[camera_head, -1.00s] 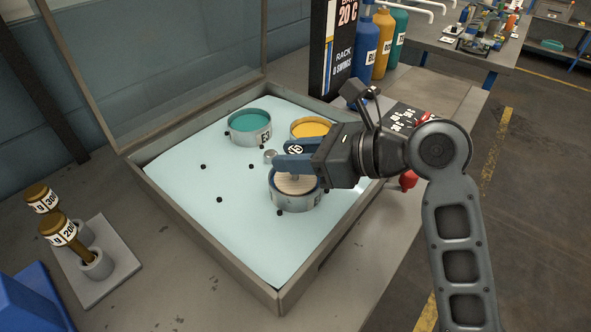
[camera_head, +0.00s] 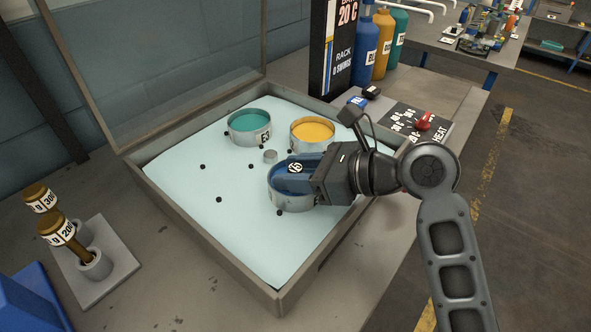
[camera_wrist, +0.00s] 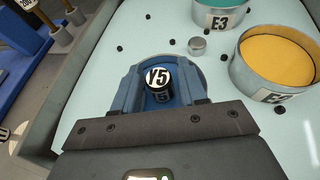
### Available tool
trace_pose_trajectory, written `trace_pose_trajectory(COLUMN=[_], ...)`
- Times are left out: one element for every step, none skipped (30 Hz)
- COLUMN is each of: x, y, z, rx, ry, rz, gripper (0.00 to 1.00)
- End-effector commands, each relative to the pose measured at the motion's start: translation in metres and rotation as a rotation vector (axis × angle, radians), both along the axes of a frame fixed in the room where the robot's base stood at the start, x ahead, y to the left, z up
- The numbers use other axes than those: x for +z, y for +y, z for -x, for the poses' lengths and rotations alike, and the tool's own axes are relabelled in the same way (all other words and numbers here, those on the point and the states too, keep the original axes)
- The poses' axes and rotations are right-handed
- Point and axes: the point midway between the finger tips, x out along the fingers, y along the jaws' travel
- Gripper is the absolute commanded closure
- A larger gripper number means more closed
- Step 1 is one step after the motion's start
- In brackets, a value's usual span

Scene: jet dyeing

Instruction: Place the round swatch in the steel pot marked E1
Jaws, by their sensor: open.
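A steel pot (camera_head: 294,203) with blue in it stands at the near right of the pale tray; its mark does not show. It also shows in the wrist view (camera_wrist: 201,70). My gripper (camera_head: 284,166) is low over this pot, its blue fingers at the mouth. In the wrist view the fingers (camera_wrist: 163,80) are apart, either side of a black round-topped piece marked V5 (camera_wrist: 159,78). That piece also shows in the head view (camera_head: 295,167). The tan round swatch is not visible now; my gripper and the blue hide what lies below.
A teal-filled pot marked E3 (camera_head: 249,137) and a yellow-filled pot (camera_head: 312,148) stand behind. A small steel cylinder (camera_head: 270,156) and several black studs are near. A raised rim (camera_head: 215,252) bounds the tray. The tray's left side is mostly clear.

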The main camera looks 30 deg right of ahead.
Motion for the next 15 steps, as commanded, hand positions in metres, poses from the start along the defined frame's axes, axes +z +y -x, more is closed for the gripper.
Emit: trace_pose_trajectory(x=[0.002, 0.003, 0.005, 0.007, 0.009, 0.012, 0.014, 0.016, 0.02, 0.022, 0.025, 0.028, 0.031, 0.033, 0.036], y=[0.0, -0.002, -0.005, -0.007, -0.009, -0.013, -0.016, -0.019, -0.024, -0.027, -0.03, -0.034, -0.038, -0.04, -0.044], z=[0.001, 0.003, 0.006, 0.009, 0.013, 0.018, 0.023, 0.028, 0.035, 0.04, 0.045, 0.051, 0.056, 0.06, 0.066], rx=[0.001, -0.001, -0.001, -0.002, -0.002, -0.003, -0.003, -0.004, -0.004, -0.004, -0.004, -0.004, -0.005, -0.003, -0.004], ry=[-0.003, -0.002, -0.002, -0.003, -0.002, -0.003, -0.003, -0.003, -0.003, -0.002, -0.002, -0.003, -0.002, -0.002, -0.003], rz=[0.0, -0.001, -0.001, -0.001, 0.0, -0.001, -0.001, 0.0, -0.001, -0.001, -0.001, 0.0, 0.0, -0.001, 0.0], gripper=[0.44, 0.44, 0.44, 0.44, 0.44, 0.44, 0.44, 0.44, 0.44, 0.44, 0.44, 0.44, 0.44, 0.44, 0.44])
